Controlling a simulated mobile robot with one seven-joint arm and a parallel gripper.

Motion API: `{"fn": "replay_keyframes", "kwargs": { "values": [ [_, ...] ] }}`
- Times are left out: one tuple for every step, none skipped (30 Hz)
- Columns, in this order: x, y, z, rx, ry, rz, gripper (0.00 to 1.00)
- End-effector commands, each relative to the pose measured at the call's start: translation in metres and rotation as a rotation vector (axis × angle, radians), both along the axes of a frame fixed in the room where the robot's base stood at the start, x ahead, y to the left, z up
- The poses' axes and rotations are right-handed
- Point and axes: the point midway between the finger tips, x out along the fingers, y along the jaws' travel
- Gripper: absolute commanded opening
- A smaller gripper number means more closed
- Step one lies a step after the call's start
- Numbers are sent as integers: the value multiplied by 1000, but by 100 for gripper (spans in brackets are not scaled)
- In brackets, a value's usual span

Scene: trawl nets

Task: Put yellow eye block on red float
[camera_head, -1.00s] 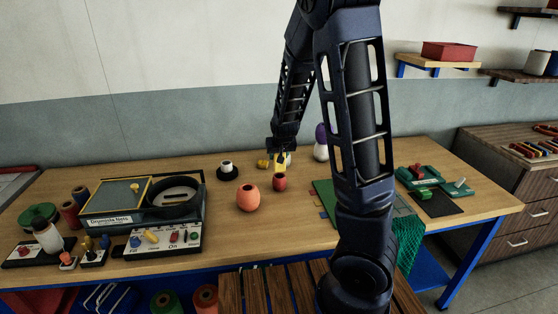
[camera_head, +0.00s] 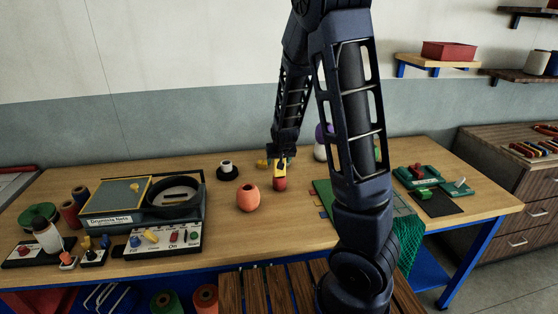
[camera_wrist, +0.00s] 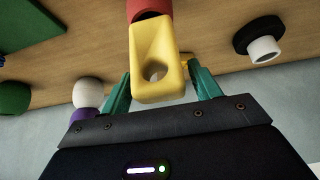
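The yellow eye block (camera_head: 279,167) is between the teal fingers of my gripper (camera_wrist: 160,80), which appear shut on it from both sides. The block (camera_wrist: 160,45) has a round hole facing the wrist camera. The red float (camera_head: 279,184) stands on the table directly under the block in the head view. In the wrist view the float (camera_wrist: 148,7) shows at the top edge, meeting the far end of the block. I cannot tell whether the block's weight rests on the float.
An orange round pot (camera_head: 248,198) stands front left of the float. A black dish with a white spool (camera_head: 227,171) is behind it. Another yellow piece (camera_head: 262,163) lies just left of my gripper. A purple-and-white float (camera_head: 320,148) and a green mat (camera_head: 323,196) are to the right.

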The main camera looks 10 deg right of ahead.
Motion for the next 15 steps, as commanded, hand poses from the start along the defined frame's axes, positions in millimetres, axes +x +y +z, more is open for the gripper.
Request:
{"fn": "replay_keyframes", "kwargs": {
  "values": [
    [0, 0, 0, 0, 0, 0, 67],
    [0, 0, 0, 0, 0, 0, 67],
    [0, 0, 0, 0, 0, 0, 67],
    [0, 0, 0, 0, 0, 0, 67],
    [0, 0, 0, 0, 0, 0, 67],
    [0, 0, 0, 0, 0, 0, 67],
    [0, 0, 0, 0, 0, 0, 67],
    [0, 0, 0, 0, 0, 0, 67],
    [0, 0, 0, 0, 0, 0, 67],
    [0, 0, 1, 0, 0, 0, 67],
    [0, 0, 1, 0, 0, 0, 67],
    [0, 1, 2, 0, 0, 1, 67],
    [0, 1, 3, 0, 0, 1, 67],
    [0, 1, 4, 0, 0, 1, 67],
    [-1, 1, 5, -1, 0, 2, 67]
  ]
}}
